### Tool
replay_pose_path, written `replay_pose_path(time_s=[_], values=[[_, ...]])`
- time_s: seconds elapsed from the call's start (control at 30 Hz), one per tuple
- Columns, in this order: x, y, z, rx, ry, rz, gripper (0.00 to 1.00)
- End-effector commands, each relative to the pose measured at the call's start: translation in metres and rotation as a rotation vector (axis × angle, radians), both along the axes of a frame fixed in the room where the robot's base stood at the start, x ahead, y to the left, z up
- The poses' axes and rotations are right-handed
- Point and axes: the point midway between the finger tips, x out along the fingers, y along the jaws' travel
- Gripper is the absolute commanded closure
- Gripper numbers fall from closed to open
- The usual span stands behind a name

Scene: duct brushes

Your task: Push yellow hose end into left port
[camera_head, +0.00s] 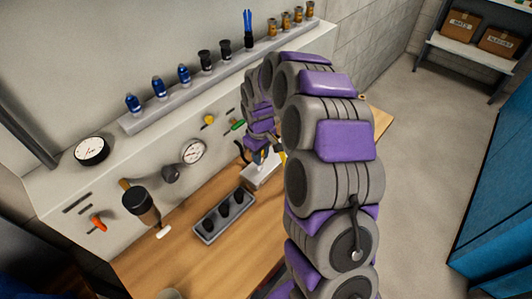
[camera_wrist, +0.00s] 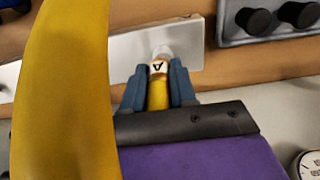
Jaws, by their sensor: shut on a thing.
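My gripper (camera_wrist: 158,85) is shut on the yellow hose end (camera_wrist: 157,94), held between two blue-grey fingers in the wrist view. The end carries a white band marked "A". A pale round tip or fitting lies just beyond the band, against the white block (camera_wrist: 120,58). I cannot tell whether the end is inside a port or only in front of it. The yellow hose (camera_wrist: 62,90) bows large across the left. In the head view the white block (camera_head: 257,176) sits on the bench below my gripper (camera_head: 262,156); my arm hides part of it. No left port is clearly visible.
A grey tray with black knobs (camera_head: 224,214) stands left of the block on the wooden bench (camera_head: 190,262). The wall panel behind carries gauges (camera_head: 193,151), levers and a dark cylinder (camera_head: 141,207). A ledge (camera_head: 185,92) holds several fittings. The floor at right is clear.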

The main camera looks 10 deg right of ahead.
Motion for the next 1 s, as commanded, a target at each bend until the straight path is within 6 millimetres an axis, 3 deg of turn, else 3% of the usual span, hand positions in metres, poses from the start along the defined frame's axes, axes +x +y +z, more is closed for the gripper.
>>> replay_pose_path(time_s=[0.4,0.8,1.0], values=[[0.0,-0.007,0.0,0.009,-0.001,0.002,1.0],[-0.001,0.019,0.0,-0.015,-0.001,0.004,1.0],[-0.001,0.015,0.0,-0.01,-0.001,0.002,1.0]])
